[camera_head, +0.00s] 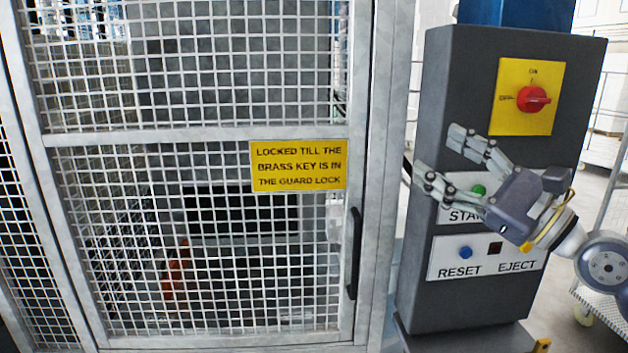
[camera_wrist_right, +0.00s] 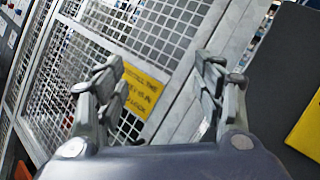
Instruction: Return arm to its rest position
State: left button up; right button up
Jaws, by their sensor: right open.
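My right gripper (camera_head: 443,164) comes in from the right in the head view. It is open, with its two fingers spread apart and nothing between them. It hovers in front of the dark grey control box (camera_head: 412,270) and partly covers the start button label. In the right wrist view, the open fingers (camera_wrist_right: 165,95) frame the mesh guard and its yellow sign (camera_wrist_right: 140,92). My left gripper is in neither view.
A mesh guard door (camera_head: 215,137) with a yellow sign (camera_head: 299,166) and a black handle (camera_head: 354,253) fills the left. The control box carries a red rotary switch (camera_head: 534,98), a green button (camera_head: 479,190), a blue button (camera_head: 465,253) and a dark eject button (camera_head: 495,248).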

jog(key=s+d+f+n+h, duration=0.25)
jog(key=f+n+h, duration=0.35)
jog(key=f+n, duration=0.45)
jog(key=s+d+f+n+h, duration=0.1)
jog(key=d+f+n+h, duration=0.2)
jog(key=f+n+h, duration=0.55)
jog(key=s+d+f+n+h, duration=0.1)
jog(key=d+f+n+h, duration=0.25)
jog(key=f+n, duration=0.9)
jog(key=s+a+f+m+g+y, duration=0.1)
jog(key=s+a+f+m+g, duration=0.25)
jog(key=s+f, duration=0.5)
jog(key=s+a+f+m+g+y, duration=0.1)
jog(key=s+a+f+m+g, duration=0.15)
jog(key=s+f+g, duration=0.45)
jog(key=s+a+f+m+g+y, duration=0.1)
jog(key=s+a+f+m+g, duration=0.15)
jog(key=s+f, duration=0.75)
notch_tip(320, 180, down, 26)
jog(key=s+f+b, duration=0.1)
jog(key=s+b, duration=0.2)
jog(key=s+d+f+g+b, duration=0.2)
jog(key=s+d+f, duration=0.1)
jog(key=s+f, duration=1.3)
notch_tip(320, 180, down, 2)
jog(key=shift+s+f, duration=0.1)
jog(key=shift+s, duration=0.2)
